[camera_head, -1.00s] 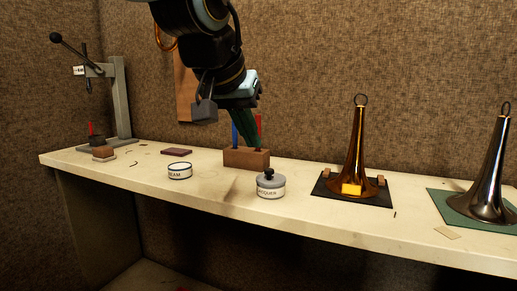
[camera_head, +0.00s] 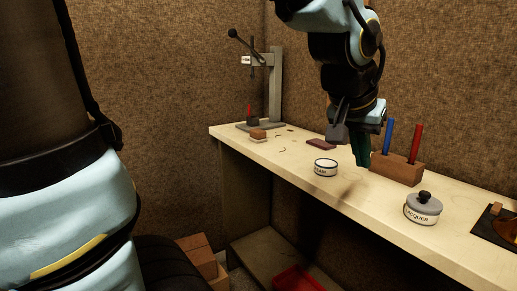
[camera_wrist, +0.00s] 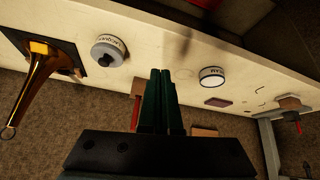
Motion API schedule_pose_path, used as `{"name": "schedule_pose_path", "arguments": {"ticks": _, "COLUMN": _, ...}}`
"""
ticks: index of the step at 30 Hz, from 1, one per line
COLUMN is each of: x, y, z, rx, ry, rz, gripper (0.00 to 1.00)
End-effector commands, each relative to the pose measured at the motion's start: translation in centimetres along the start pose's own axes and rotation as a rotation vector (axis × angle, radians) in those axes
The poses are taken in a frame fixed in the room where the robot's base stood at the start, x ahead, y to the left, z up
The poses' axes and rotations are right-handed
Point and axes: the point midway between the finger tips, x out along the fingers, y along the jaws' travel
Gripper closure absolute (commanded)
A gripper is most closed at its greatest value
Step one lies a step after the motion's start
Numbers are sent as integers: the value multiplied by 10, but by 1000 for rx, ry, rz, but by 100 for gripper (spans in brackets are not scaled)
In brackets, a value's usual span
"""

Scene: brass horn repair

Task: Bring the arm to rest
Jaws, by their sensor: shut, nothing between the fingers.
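My gripper (camera_head: 362,150) hangs above the bench, in front of the wooden block with the pens, its dark green fingers pointing down. In the wrist view the two fingers (camera_wrist: 159,100) lie side by side, shut, with nothing between them. The bench (camera_head: 300,165) runs from the press toward the lower right. I cannot tell how high the fingertips are above its top.
A wooden holder (camera_head: 398,170) with blue and red tools stands close beside my gripper. A lacquer jar (camera_head: 423,208), a white tin (camera_head: 325,167) and a purple pad (camera_head: 320,143) are nearby. A lever press (camera_head: 274,85) stands far left. A red bin (camera_head: 298,280) is below.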

Motion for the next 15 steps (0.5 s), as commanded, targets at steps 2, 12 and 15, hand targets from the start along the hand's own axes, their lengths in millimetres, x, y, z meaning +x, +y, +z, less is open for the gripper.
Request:
{"name": "schedule_pose_path", "arguments": {"ticks": 2, "x": 6, "y": -38, "z": 7, "rx": -69, "ry": -49, "rz": -51, "gripper": 100}}
{"name": "schedule_pose_path", "arguments": {"ticks": 12, "x": 16, "y": -166, "z": 77, "rx": -347, "ry": -233, "rz": -193, "gripper": 100}}
{"name": "schedule_pose_path", "arguments": {"ticks": 15, "x": 12, "y": -194, "z": 104, "rx": -432, "ry": -284, "rz": -221, "gripper": 100}}
